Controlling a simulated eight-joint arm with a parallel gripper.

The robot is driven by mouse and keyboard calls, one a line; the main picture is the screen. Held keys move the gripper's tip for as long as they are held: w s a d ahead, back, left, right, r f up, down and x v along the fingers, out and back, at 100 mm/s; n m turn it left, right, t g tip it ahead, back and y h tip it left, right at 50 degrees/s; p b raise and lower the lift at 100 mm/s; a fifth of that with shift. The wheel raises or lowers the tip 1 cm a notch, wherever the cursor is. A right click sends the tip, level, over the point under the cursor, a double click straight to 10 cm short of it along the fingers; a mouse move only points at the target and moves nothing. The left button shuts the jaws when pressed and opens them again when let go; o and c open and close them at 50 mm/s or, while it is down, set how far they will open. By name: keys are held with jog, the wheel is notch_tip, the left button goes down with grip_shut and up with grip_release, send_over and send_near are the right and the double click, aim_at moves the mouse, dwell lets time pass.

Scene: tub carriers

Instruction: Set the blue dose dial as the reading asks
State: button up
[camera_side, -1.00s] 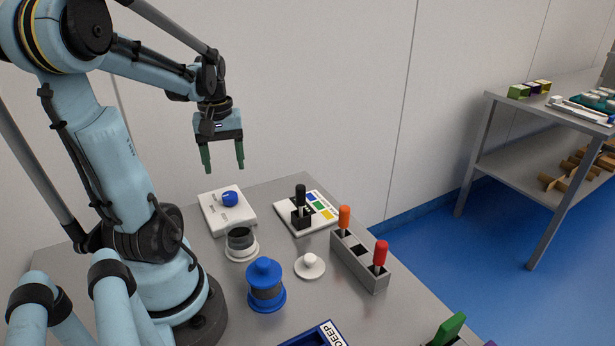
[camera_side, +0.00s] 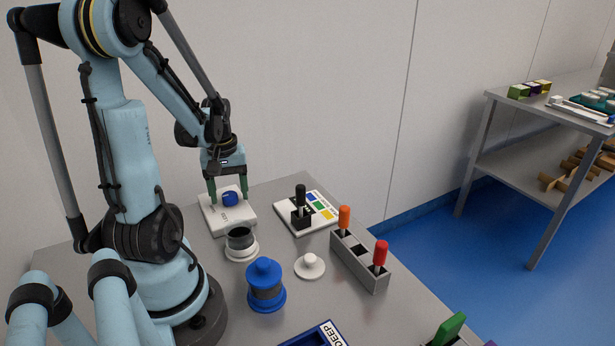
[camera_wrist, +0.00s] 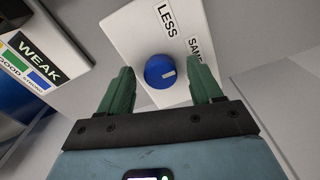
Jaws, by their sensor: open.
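The blue dose dial (camera_side: 230,199) sits on a white plate (camera_side: 226,219) near the back left of the table. In the wrist view the dial (camera_wrist: 160,71) is round with a pale pointer mark, aimed roughly toward the "SAME" label (camera_wrist: 194,49); a "LESS" label (camera_wrist: 166,19) is beside it. My gripper (camera_side: 228,200) is open above the plate. Its green fingers (camera_wrist: 162,88) stand on either side of the dial, apart from it. A card (camera_wrist: 35,60) reads "WEAK", with another word like "GOOD" below it; a black lever stands on its board (camera_side: 326,209).
A grey rack (camera_side: 358,262) holds an orange-handled and a red-handled tool. A dark-topped white jar (camera_side: 240,243), a blue-lidded jar (camera_side: 265,286) and a white knobbed lid (camera_side: 309,266) stand in front of the plate. A blue tray marked "DEEP" (camera_side: 318,337) is at the front.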

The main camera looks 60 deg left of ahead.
jog(key=shift+c, duration=0.3)
jog(key=c, duration=1)
jog(key=shift+m, duration=0.3)
jog(key=m, duration=0.9)
jog(key=shift+s+a, duration=0.1)
jog(key=shift+m, duration=0.3)
jog(key=o, duration=1.1)
jog(key=shift+c, duration=0.2)
